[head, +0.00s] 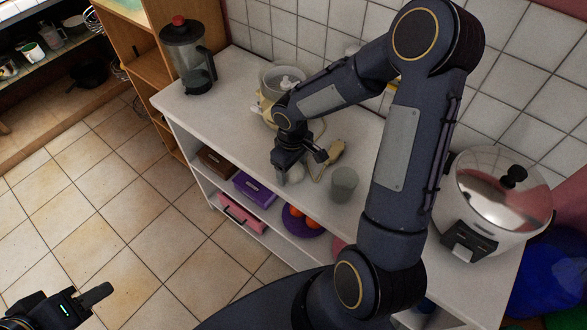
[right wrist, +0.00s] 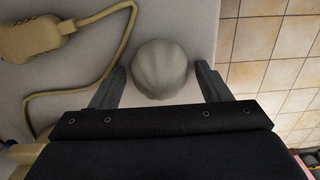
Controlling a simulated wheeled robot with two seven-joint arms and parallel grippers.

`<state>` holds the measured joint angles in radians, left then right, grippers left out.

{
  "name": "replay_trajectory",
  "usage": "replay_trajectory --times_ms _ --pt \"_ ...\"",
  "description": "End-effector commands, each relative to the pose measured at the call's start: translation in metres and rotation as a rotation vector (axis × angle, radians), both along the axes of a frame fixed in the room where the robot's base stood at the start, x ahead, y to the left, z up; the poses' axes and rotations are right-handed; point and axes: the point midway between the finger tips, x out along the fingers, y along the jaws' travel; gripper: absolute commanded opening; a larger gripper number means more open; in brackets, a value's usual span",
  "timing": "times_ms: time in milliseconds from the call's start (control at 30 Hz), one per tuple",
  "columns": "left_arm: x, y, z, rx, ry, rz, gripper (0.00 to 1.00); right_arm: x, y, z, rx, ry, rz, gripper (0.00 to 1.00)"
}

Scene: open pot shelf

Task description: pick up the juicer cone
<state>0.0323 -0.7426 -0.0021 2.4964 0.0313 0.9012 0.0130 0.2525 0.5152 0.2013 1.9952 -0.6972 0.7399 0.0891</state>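The juicer cone (right wrist: 160,69) is a pale, ribbed dome on the white shelf top. In the right wrist view it lies between the two spread fingers of my right gripper (right wrist: 163,85), with a gap visible on each side. In the head view the cone (head: 296,174) is partly hidden beside my right gripper (head: 292,172), which points down at the shelf top near its front edge. I cannot tell the gripper's exact height over it. My left gripper (head: 92,302) is at the lower left, over the tiled floor, far from the shelf; its finger opening is unclear.
A yellowish plug-like object with a cord (right wrist: 32,35) lies beside the cone. A grey-green cup (head: 344,184) stands to the right. A rice cooker (head: 470,238) is at the right and a French press (head: 188,60) at the back left. Boxes and an orange-filled purple bowl (head: 300,222) sit below.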

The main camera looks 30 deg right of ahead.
Motion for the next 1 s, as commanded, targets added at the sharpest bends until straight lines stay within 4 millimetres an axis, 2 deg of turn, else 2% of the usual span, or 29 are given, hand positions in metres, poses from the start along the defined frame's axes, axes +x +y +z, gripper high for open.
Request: replay_trajectory --times_ms 33,200,300,667,833,1000 --pt "0.000 0.000 0.000 0.000 0.000 0.000 0.36 0.000 0.000 0.000 0.000 0.000 0.000 0.64" --pt "0.000 0.000 0.000 0.000 0.000 0.000 0.36 0.000 0.000 0.000 0.000 0.000 0.000 0.41" --pt "0.000 0.000 0.000 0.000 0.000 0.000 0.36 0.000 0.000 0.000 0.000 -0.001 0.000 0.31" --pt "0.000 0.000 0.000 0.000 0.000 0.000 0.36 0.001 0.000 0.008 0.000 -0.002 0.000 0.31" --pt "0.000 0.000 0.000 0.000 0.000 0.000 0.36 0.002 0.000 0.033 0.000 -0.008 -0.001 0.31" --pt "0.000 0.000 -0.008 0.000 0.000 0.000 0.36 -0.007 0.031 0.068 0.000 -0.010 0.006 0.31"
